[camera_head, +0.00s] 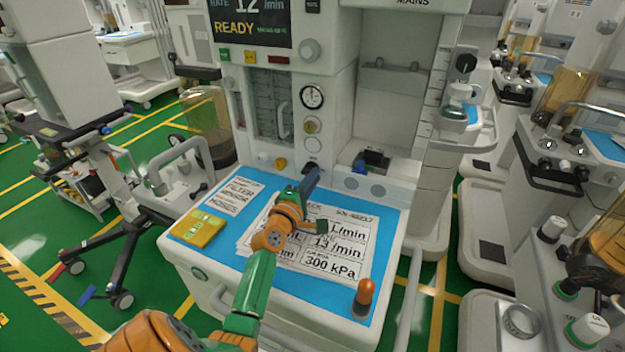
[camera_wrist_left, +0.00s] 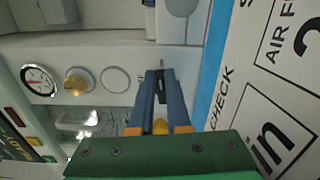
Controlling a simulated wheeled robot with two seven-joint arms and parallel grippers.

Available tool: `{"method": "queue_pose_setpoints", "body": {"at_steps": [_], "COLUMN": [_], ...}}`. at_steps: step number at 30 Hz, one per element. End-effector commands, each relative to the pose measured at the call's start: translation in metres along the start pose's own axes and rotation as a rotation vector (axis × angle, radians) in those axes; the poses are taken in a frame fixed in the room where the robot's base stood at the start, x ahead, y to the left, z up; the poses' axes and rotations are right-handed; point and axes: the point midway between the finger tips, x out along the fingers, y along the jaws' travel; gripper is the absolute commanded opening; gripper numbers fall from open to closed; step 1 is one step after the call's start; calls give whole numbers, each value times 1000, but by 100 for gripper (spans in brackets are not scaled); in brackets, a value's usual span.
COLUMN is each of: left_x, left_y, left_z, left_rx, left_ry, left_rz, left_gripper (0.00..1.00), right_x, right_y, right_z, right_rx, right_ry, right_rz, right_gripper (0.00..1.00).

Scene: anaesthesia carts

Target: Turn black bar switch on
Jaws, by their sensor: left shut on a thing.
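The black bar switch (camera_wrist_left: 160,82) is on the pale front panel of the anaesthesia cart (camera_head: 330,80), low down above the blue work surface. In the left wrist view it sits between the tips of my left gripper (camera_wrist_left: 159,78). The two blue fingers are closed on it from both sides. In the head view my left gripper (camera_head: 311,178) reaches to the panel over the printed sheets, and it hides most of the switch. My right gripper is in neither view.
Printed sheets (camera_head: 336,256), a yellow box (camera_head: 198,229) and an orange-topped knob (camera_head: 365,292) are on the blue work surface (camera_head: 388,226). A gauge (camera_head: 312,96) and brass knob (camera_head: 312,125) are above the switch. Other carts stand at both sides.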

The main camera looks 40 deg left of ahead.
Motion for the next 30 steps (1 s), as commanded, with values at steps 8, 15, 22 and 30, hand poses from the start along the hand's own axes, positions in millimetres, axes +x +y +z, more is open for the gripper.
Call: {"method": "queue_pose_setpoints", "body": {"at_steps": [8,15,22,30], "left_x": [0,0,0,0], "left_y": [1,1,2,1], "left_z": [-1,-1,-2,-1], "left_rx": [100,129,130,128], "left_ry": [3,4,5,4], "left_rz": [7,9,10,8], "left_gripper": [0,0,0,45], "right_x": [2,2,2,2], "right_y": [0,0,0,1], "right_z": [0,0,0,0], "right_rx": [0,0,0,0], "right_ry": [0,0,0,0], "right_rz": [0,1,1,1], "right_gripper": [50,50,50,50]}}
